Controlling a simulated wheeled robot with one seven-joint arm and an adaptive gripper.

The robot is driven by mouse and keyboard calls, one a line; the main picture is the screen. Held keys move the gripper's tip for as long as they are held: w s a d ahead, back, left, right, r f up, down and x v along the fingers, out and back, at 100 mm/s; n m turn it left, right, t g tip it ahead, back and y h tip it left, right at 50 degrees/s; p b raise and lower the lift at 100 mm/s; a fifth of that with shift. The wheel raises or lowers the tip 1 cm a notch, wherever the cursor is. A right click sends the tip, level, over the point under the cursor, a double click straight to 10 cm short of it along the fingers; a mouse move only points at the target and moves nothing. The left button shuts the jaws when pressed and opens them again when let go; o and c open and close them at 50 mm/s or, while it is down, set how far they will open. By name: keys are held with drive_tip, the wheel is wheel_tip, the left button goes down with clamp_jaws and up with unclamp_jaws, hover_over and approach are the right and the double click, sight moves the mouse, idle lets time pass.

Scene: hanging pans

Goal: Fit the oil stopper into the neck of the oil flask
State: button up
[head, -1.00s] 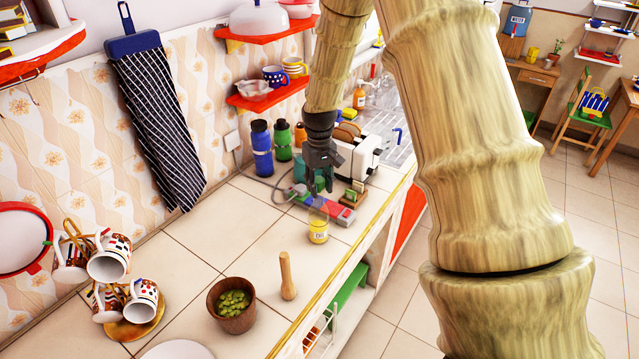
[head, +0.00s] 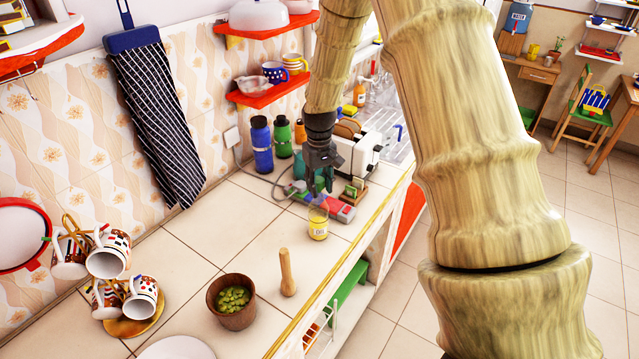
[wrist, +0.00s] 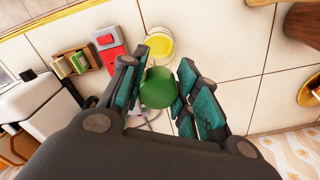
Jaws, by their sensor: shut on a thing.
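The oil flask (head: 318,228) is a small clear glass with yellow oil in it, standing upright on the tiled counter. It also shows in the wrist view (wrist: 159,45), just beyond my fingertips. My gripper (head: 321,183) points down above the counter, a little behind and above the flask. It is shut on a rounded green thing (wrist: 158,88), which I take to be the oil stopper. The stopper's lower end is hidden in the wrist view, and the stopper is not clear in the head view. It is apart from the flask's neck as far as I can see.
A red and grey device (head: 340,211) and a small wooden holder (head: 352,192) are close behind the flask, with the toaster (head: 357,150) further back. Bottles (head: 261,146) stand by the wall. A pestle (head: 287,272) and wooden bowl (head: 231,302) are in front; counter between is clear.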

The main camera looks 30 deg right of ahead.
drive_tip(key=shift+f+b, duration=0.35)
drive_tip(key=shift+f, duration=0.55)
idle(0.3)
idle(0.4)
drive_tip(key=o, duration=0.9)
drive_tip(key=shift+c, duration=0.2)
drive_tip(key=shift+r, duration=0.1)
wheel_tip(320, 180, up, 12)
drive_tip(key=shift+f, duration=0.1)
wheel_tip(320, 180, up, 4)
drive_tip(key=p, duration=0.3)
hover_over(319, 181)
drive_tip(key=shift+r, duration=1)
drive_tip(key=shift+d, duration=0.1)
